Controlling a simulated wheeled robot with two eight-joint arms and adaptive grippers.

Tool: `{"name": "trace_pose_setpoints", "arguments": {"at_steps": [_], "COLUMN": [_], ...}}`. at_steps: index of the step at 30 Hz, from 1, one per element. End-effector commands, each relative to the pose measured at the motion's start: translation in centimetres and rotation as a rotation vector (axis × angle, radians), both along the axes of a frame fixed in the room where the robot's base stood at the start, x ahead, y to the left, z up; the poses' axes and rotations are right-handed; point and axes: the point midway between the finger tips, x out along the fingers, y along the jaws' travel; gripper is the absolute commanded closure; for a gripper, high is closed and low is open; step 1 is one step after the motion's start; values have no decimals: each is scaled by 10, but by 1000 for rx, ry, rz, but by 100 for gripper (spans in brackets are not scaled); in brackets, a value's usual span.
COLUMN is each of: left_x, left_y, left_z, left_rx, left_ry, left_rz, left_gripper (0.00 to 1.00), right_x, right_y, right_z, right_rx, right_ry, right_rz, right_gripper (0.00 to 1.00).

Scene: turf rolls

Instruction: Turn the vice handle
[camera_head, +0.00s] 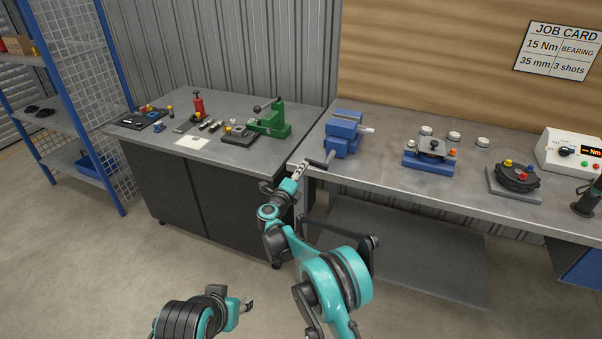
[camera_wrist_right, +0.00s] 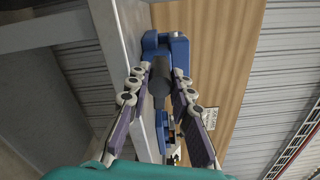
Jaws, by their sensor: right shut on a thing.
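The blue vice (camera_head: 343,130) is mounted at the left front corner of the right bench. Its dark handle (camera_head: 319,164) sticks out past the bench's front edge, toward my right gripper (camera_head: 303,168). In the right wrist view, the dark, round handle (camera_wrist_right: 160,82) lies between the two fingers of my right gripper (camera_wrist_right: 159,76), which is shut on it. The blue vice body (camera_wrist_right: 178,48) shows just beyond the fingertips. My left gripper (camera_head: 246,304) is low in the head view, away from both benches; its finger gap is too small to judge.
A left bench (camera_head: 160,147) carries a green press (camera_head: 271,121) and small tools. On the right bench (camera_head: 388,165) stand a blue fixture (camera_head: 430,162), a round dark fixture (camera_head: 515,179) and a white torque box (camera_head: 570,153). Open floor lies in front.

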Motion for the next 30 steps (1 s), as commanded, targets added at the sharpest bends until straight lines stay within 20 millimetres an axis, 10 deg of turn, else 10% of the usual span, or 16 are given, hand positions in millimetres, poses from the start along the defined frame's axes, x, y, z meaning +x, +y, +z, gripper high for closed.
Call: {"name": "trace_pose_setpoints", "arguments": {"at_steps": [18, 19, 21, 30], "left_x": [0, 0, 0, 0], "left_y": [0, 0, 0, 0], "left_z": [1, 1, 1, 1], "left_rx": [0, 0, 0, 0], "left_ry": [0, 0, 0, 0], "left_rz": [0, 0, 0, 0], "left_gripper": [57, 57, 57, 57], "right_x": [0, 0, 0, -1], "right_y": [-1, -1, -1, 0], "right_z": [4, 3, 3, 3], "right_rx": [37, 37, 37, 37], "right_ry": [-13, -13, -13, -12], "right_rz": [0, 0, 0, 0], "right_gripper": [100, 71, 57, 57]}}
